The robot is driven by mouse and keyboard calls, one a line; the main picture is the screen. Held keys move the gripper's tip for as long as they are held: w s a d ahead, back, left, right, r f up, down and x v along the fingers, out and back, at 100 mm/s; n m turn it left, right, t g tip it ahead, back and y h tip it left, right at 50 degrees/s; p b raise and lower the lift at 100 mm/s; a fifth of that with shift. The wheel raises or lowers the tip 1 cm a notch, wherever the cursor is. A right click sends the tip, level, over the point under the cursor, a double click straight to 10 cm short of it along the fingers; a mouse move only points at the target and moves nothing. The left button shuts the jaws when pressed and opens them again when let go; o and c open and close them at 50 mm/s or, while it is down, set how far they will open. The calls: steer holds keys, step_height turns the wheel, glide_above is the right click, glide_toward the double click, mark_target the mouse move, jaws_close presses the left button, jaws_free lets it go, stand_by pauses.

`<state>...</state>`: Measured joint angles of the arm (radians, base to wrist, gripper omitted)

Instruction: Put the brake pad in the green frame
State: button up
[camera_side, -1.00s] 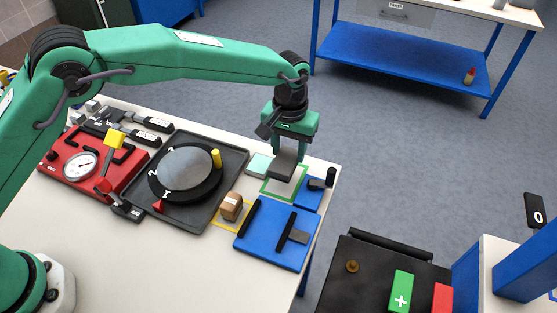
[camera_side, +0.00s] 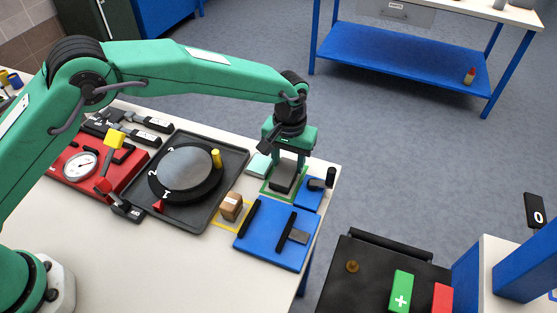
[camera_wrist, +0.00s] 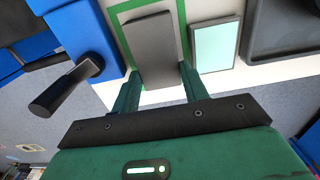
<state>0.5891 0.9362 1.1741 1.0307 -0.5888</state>
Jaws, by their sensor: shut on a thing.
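The brake pad is a dark grey block (camera_side: 282,179) held between the fingers of my gripper (camera_side: 288,163). It also shows in the wrist view (camera_wrist: 153,48), with its near end between my two fingertips (camera_wrist: 157,88). The green frame (camera_side: 266,190) is a flat outline on the white table top. The pad is inside the outline as seen from the side, lying flat and low, at or just above the table; I cannot tell if it touches. In the wrist view part of the green frame (camera_wrist: 118,18) shows around the pad; its near side is partly hidden by my fingers.
A pale teal block (camera_wrist: 215,46) lies beside the frame. On the other side is a blue block with a black handle (camera_wrist: 73,85). A blue fixture (camera_side: 268,240), a brown block (camera_side: 231,206) and a black tray with a round dial (camera_side: 187,172) stand nearby.

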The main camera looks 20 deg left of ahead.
mark_target(287, 165)
steer(key=shift+f, duration=0.1)
steer(key=o, duration=0.8)
step_height(287, 165, up, 12)
steer(key=shift+r, duration=0.2)
steer(key=shift+a, duration=0.1)
stand_by(0.5)
